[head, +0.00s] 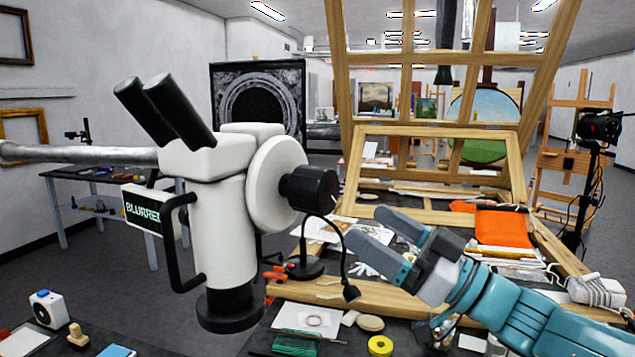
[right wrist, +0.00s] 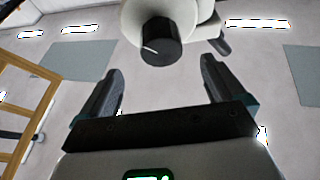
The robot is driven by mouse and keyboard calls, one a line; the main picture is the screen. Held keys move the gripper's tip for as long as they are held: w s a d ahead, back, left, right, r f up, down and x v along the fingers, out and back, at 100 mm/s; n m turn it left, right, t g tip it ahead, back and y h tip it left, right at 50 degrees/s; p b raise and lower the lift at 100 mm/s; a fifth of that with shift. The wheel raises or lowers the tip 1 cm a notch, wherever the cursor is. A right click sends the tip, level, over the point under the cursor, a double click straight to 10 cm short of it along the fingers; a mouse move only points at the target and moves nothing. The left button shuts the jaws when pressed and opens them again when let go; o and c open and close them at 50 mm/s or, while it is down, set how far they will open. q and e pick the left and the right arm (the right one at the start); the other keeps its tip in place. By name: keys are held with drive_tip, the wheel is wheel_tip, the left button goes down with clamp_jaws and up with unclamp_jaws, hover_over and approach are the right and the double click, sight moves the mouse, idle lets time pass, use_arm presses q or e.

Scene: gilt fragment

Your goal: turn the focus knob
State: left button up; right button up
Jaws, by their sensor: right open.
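A white microscope head (head: 222,190) with two black eyepieces hangs on a grey arm at the left of the head view. Its black focus knob (head: 309,189) sticks out to the right from a white disc. In the right wrist view the knob (right wrist: 161,42) shows a white mark and lies ahead, beyond the fingertips. A small sign (head: 143,209) on the microscope reads "BLURRED". My right gripper (head: 393,234) is open and empty, to the right of the knob and lower in the picture, apart from it. Its two fingers (right wrist: 160,85) also show in the right wrist view. My left gripper is not in view.
A wooden frame (head: 400,300) stands on the workbench behind the knob, with an orange cloth (head: 503,227) at right. A thin black gooseneck lamp (head: 335,245) rises just below the knob. Yellow tape (head: 380,345) lies in front. The space between knob and gripper looks clear.

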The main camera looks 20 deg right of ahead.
sight(329, 201)
drive_tip(key=shift+h, duration=0.3)
drive_tip(key=p+x, duration=0.2)
drive_tip(key=x, duration=0.9)
drive_tip(key=shift+a+p, duration=0.1)
drive_tip(key=shift+p, duration=0.3)
drive_tip(key=shift+s, duration=0.1)
drive_tip(key=shift+s+r, duration=0.1)
drive_tip(key=c, duration=1)
